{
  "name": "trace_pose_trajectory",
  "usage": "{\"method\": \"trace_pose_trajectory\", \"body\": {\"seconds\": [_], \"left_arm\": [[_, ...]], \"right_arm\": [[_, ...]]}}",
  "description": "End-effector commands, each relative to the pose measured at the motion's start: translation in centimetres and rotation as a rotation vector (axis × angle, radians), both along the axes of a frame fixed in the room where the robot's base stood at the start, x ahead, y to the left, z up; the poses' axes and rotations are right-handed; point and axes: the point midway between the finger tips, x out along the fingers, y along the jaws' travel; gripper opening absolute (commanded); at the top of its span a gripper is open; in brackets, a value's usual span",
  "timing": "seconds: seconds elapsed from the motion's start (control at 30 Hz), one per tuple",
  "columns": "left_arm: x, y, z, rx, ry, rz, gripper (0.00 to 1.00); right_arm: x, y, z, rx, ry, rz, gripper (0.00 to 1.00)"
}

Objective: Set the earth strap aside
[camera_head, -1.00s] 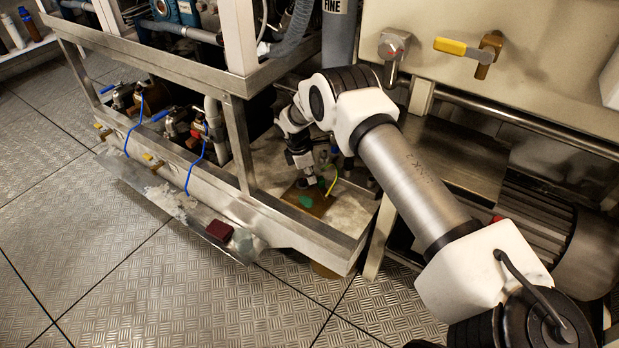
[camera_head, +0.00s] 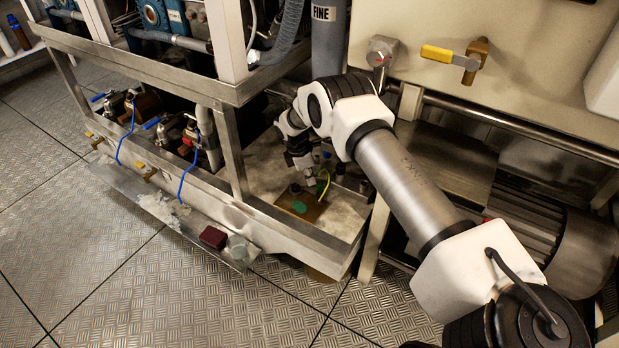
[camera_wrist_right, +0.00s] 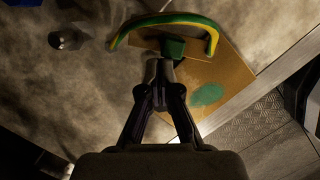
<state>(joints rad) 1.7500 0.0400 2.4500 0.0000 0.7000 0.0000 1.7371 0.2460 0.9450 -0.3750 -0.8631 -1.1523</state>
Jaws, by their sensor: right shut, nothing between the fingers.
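The earth strap (camera_wrist_right: 212,40) is a curved yellow-and-green cable. In the right wrist view it arches across the top, just beyond my fingertips; it also shows in the head view as a small yellow curve (camera_head: 326,184). My right gripper (camera_wrist_right: 160,68) is shut and empty, its fingertips close to a small dark green block (camera_wrist_right: 173,48) under the arch. In the head view my right gripper (camera_head: 309,183) reaches down over the tray floor at the strap's left. Whether the fingertips touch the block or strap, I cannot tell. My left gripper is not in view.
A brown plate (camera_wrist_right: 225,75) with a green patch (camera_wrist_right: 207,95) lies under the strap. The metal tray's rim (camera_head: 300,237) borders this area. A steel post (camera_head: 232,155) stands to the left. A dark red block (camera_head: 213,237) lies on the front ledge.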

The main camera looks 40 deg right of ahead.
Motion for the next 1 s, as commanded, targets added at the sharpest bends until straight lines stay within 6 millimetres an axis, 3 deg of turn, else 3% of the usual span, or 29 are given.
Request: {"method": "trace_pose_trajectory", "body": {"seconds": [0.33, 0.7, 1.0], "left_arm": [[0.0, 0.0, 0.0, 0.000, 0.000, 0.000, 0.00], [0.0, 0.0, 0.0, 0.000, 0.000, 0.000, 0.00], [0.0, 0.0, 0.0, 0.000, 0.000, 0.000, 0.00]], "right_arm": [[0.1, 0.2, 0.8, 0.001, -0.001, 0.001, 0.00], [0.7, 1.6, 6.9, 0.001, 0.000, 0.000, 0.00], [0.7, 1.7, 7.3, 0.000, 0.001, 0.000, 0.00]]}}
